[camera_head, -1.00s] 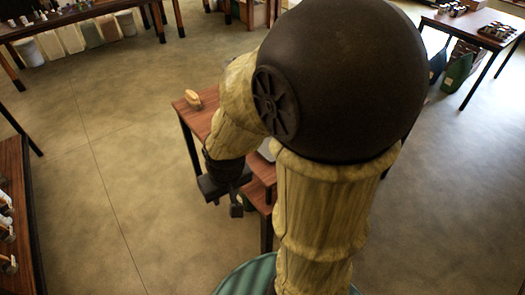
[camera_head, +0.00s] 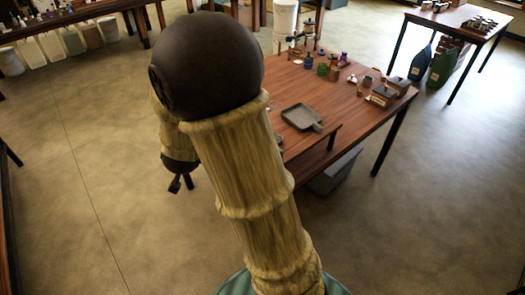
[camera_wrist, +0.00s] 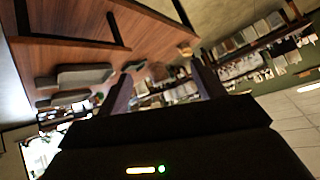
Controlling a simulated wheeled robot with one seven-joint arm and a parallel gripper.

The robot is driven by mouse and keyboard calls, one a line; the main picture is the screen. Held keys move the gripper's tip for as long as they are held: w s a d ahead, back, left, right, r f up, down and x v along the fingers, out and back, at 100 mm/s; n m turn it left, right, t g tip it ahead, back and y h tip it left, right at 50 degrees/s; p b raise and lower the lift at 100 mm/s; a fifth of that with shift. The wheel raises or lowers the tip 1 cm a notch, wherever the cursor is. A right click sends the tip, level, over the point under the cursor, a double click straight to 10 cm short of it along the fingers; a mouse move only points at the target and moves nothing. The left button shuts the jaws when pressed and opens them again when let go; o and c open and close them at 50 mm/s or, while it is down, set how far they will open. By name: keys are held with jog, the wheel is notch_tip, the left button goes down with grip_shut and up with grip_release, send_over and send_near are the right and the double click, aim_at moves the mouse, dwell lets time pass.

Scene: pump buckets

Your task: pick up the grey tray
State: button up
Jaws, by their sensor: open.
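The grey tray (camera_head: 302,116) is a shallow, square dish with a short handle. It lies flat on the near part of the wooden table, right of my arm in the head view. My gripper (camera_head: 181,184) hangs left of the table, well apart from the tray, with its fingers pointing down. In the wrist view my gripper (camera_wrist: 165,88) has its two fingers spread with nothing between them. A grey flat shape (camera_wrist: 85,76) on the tilted table top shows there; I cannot tell for sure that it is the tray.
The wooden table (camera_head: 340,125) carries small bottles, boxes (camera_head: 383,95) and a white cylinder (camera_head: 285,20) toward its far side. A grey bin (camera_head: 335,172) stands beneath it. My arm hides the table's left part. The floor left of my gripper is clear.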

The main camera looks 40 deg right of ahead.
jog(key=w+d+f+m+h+b, duration=0.2)
jog(key=d+f+m+h+b, duration=0.2)
jog(key=d+f+m+h, duration=0.15)
jog(key=s+d+f+m+g+h+b, duration=0.3)
jog(key=s+m+g+h+b, duration=0.1)
jog(key=s+g+h, duration=0.3)
jog(key=shift+s+d+m+g, duration=0.2)
jog(key=shift+m+g, duration=0.15)
jog(key=shift+g, duration=0.05)
jog(key=shift+h, duration=0.25)
jog(key=d, duration=0.4)
jog(key=d+f, duration=0.1)
jog(key=d, duration=0.3)
jog(key=w+d+f, duration=0.1)
jog(key=d, duration=0.3)
jog(key=shift+r, duration=0.1)
